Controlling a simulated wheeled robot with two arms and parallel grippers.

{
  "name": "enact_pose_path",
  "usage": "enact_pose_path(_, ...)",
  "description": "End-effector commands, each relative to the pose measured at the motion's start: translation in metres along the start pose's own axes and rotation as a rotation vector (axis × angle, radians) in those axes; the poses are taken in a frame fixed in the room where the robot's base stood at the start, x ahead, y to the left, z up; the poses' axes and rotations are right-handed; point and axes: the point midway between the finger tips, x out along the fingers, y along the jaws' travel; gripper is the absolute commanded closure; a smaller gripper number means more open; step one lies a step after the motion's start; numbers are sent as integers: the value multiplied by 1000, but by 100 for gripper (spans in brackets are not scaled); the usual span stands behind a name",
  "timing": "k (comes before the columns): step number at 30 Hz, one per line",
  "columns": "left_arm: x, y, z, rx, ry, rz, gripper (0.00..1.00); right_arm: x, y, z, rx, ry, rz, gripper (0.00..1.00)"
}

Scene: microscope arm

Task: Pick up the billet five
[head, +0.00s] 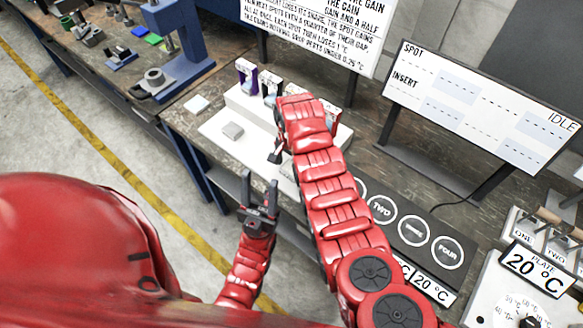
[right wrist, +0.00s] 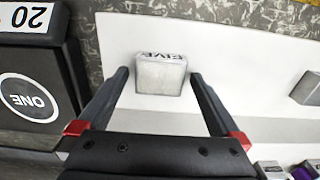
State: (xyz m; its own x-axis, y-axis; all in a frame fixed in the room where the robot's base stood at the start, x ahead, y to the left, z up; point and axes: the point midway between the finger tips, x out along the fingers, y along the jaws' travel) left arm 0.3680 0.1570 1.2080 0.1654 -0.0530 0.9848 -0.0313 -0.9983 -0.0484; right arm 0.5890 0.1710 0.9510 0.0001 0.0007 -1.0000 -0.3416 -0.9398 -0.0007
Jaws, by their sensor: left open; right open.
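Billet five, a pale grey block marked FIVE (right wrist: 161,75), sits on a white surface (right wrist: 225,35) in the right wrist view. My right gripper (right wrist: 160,79) is open there, one finger on each side of the billet with gaps showing; I cannot tell how far above it the tips are. In the head view my right arm hides billet five, and only part of my right gripper (head: 277,149) shows beside the arm. My left gripper (head: 259,190) is open and empty, off the table's front edge.
Another grey block (head: 232,131) lies on the white mat (head: 212,127); a white stand (head: 240,98) with small boxes is behind it. A dark plate with numbered circles (head: 413,231) lies to the right. Display boards (head: 480,105) stand at the back.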

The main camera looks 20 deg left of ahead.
Motion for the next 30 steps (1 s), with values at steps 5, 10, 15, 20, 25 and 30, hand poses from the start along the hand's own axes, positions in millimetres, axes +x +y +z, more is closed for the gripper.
enact_pose_path(5, 0, 0, 0, 0, 0, 0, 50, 0, 0, 0, 0, 0, 0, 0)
enact_pose_path(10, 0, 0, 0, 0, 0, 0, 50, 0, 0, 0, 0, 0, 1, 31)
enact_pose_path(15, 0, 0, 0, 0, 0, 0, 50, 0, 0, 0, 0, 0, 1, 61)
enact_pose_path(20, 0, 0, 0, 0, 0, 0, 50, 0, 0, 0, 0, 0, 1, 90)
enact_pose_path(25, 0, 0, 0, 0, 0, 0, 50, 0, 0, 0, 0, 0, 1, 100)
enact_pose_path(30, 0, 0, 0, 0, 0, 0, 50, 0, 0, 0, 0, 0, 0, 100)
